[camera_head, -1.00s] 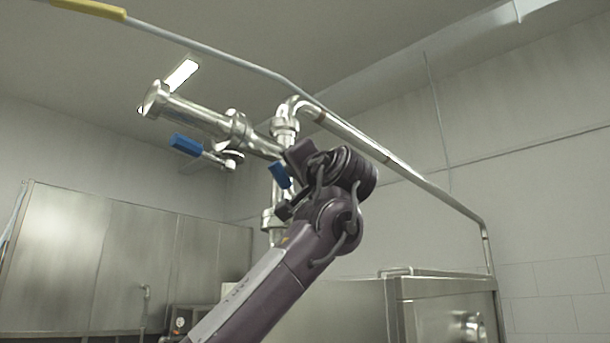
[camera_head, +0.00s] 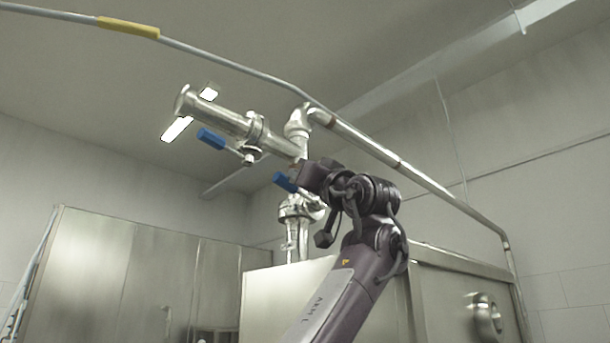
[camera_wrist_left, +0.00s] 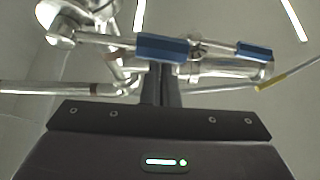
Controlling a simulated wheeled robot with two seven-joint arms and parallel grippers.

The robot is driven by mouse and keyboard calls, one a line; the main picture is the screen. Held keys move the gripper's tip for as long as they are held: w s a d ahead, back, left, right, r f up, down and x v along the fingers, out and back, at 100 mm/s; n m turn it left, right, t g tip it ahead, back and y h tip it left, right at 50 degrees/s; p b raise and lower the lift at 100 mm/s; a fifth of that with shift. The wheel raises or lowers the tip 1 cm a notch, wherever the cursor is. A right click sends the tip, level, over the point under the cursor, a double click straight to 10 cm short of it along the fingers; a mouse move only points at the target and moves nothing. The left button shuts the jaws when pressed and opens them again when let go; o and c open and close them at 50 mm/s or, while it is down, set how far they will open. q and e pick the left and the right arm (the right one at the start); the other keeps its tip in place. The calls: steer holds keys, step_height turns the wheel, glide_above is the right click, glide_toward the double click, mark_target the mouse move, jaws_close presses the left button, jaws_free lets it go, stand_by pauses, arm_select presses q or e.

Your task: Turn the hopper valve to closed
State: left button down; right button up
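Two valves with blue lever handles sit on the shiny steel pipework; which is the hopper valve I cannot tell. In the head view, the upper blue handle (camera_head: 211,138) is on the slanting pipe, and the lower blue handle (camera_head: 284,181) is by my left gripper (camera_head: 300,177). In the left wrist view, the fingers (camera_wrist_left: 161,82) are close together and look shut, with the near blue handle (camera_wrist_left: 162,49) crossing at their tips. Whether they touch or pinch it I cannot tell. The other handle (camera_wrist_left: 254,50) is farther right. My right gripper is out of view.
A long pipe (camera_head: 400,165) runs from the valves down to the right, behind my left arm. A thin rail with a yellow sleeve (camera_head: 128,27) crosses above. Steel cabinets (camera_head: 100,265) stand at the lower left, and a steel housing (camera_head: 455,290) stands at right.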

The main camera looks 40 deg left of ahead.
arm_select(q)
steer(key=shift+a+f, duration=0.35)
steer(key=shift+a, duration=0.1)
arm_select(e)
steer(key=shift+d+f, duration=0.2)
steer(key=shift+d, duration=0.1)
arm_select(q)
steer(key=shift+a+f, duration=0.2)
steer(key=shift+a, duration=0.3)
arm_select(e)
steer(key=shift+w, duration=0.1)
arm_select(q)
steer(key=shift+d, duration=0.1)
